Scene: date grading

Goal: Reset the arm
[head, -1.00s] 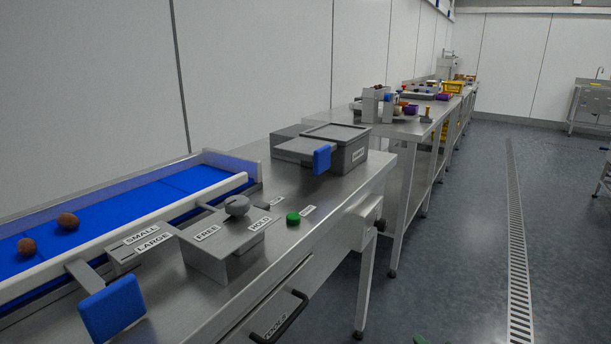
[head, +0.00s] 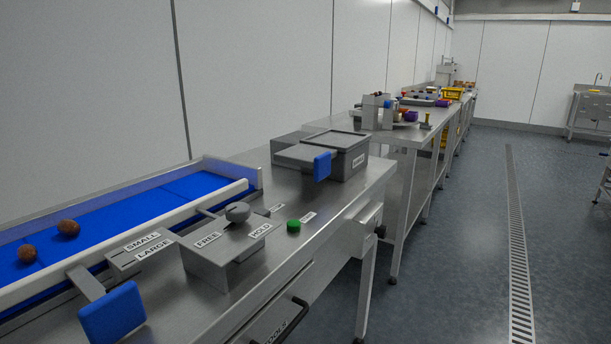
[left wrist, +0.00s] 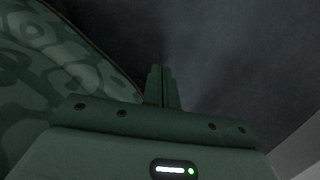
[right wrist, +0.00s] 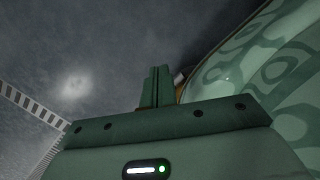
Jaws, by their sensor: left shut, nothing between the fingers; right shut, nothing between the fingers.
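My left gripper (left wrist: 162,84) shows in the left wrist view with its green fingers together and nothing between them. Dark floor lies beyond it, and my patterned green body is at the left. My right gripper (right wrist: 157,86) shows in the right wrist view, also shut and empty. Grey floor lies beyond it, and my patterned body is at the right. Neither gripper shows in the head view, and both are clear of the bench there.
The steel bench (head: 345,205) carries a blue belt (head: 130,215) with two brown dates (head: 68,228), a lever box (head: 222,260), a green button (head: 293,226), a lidded grey bin (head: 345,160) and blue paddles (head: 112,313). Open floor (head: 450,260) with a drain (head: 518,260) lies to the right.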

